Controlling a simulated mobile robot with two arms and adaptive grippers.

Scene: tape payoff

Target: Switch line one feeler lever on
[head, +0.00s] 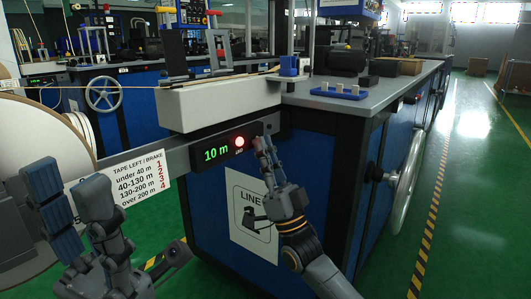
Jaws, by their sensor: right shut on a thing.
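The line one display (223,148) reads "10 m" in green, with a lit red lamp (239,142) at its right end. My right gripper (263,145) is at the dark end of the grey bar, just right of the lamp. Its fingers are closed on a small dark part there, apparently the feeler lever, which they mostly hide. The lever's exact position cannot be made out.
A white sheet (245,205) with "LINE" and a drawing hangs on the blue cabinet (317,180), partly behind my right gripper. A brake table sign (138,180) hangs on the grey bar. A handwheel (405,185) sticks out at right. The green aisle (470,180) is clear.

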